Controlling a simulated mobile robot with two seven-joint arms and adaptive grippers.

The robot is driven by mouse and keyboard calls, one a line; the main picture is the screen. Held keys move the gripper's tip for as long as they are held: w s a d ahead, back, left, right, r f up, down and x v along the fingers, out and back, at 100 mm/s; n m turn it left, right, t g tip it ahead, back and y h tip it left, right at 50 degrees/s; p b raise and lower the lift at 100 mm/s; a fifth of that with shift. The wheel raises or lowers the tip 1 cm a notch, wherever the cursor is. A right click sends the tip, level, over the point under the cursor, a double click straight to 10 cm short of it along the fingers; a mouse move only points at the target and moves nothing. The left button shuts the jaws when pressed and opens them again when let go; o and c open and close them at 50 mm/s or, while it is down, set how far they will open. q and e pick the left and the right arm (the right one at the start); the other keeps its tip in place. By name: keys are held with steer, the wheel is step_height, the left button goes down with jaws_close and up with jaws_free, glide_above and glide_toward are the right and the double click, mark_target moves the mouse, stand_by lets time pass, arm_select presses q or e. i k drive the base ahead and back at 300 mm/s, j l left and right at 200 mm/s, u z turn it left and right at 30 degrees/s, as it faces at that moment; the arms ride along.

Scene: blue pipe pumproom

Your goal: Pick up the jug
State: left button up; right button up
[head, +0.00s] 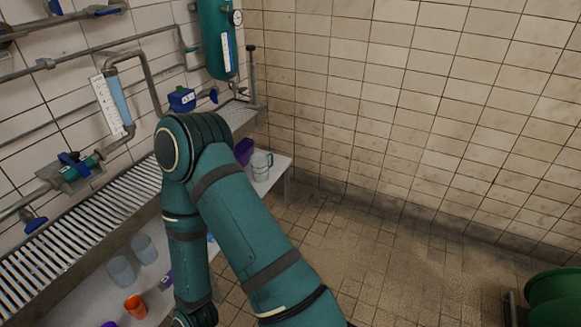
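A clear jug (261,167) with what looks like a handle on its right side stands at the far end of the white lower shelf (280,163), in the head view. It is just right of my teal arm, which crosses the middle of the picture and bends back down towards the bottom edge. The jug looks upright, and nothing is touching it that I can see. Neither gripper shows in the head view.
A purple container (243,151) is beside the jug, partly behind my arm. Two translucent cups (143,248) (121,270) and an orange cup (135,306) stand on the near shelf. A slatted metal ledge (75,235) and pipes line the left wall. The tiled floor at right is clear, except for green reels (553,295).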

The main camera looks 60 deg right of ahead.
mark_target(263, 166)
steer(key=z, duration=1.6)
steer(key=i+u, duration=0.1)
steer(key=u, duration=0.3)
steer(key=l+u, duration=0.15)
steer(key=u, duration=0.2)
steer(key=i+l+u, duration=0.1)
steer(key=u, duration=0.3)
steer(key=i+l+u, duration=0.15)
steer(key=l+u, duration=0.15)
steer(key=l, duration=0.15)
steer(key=l+u, duration=0.3)
steer(key=l, duration=0.15)
steer(key=l+u, duration=0.45)
steer(key=l, duration=3.3)
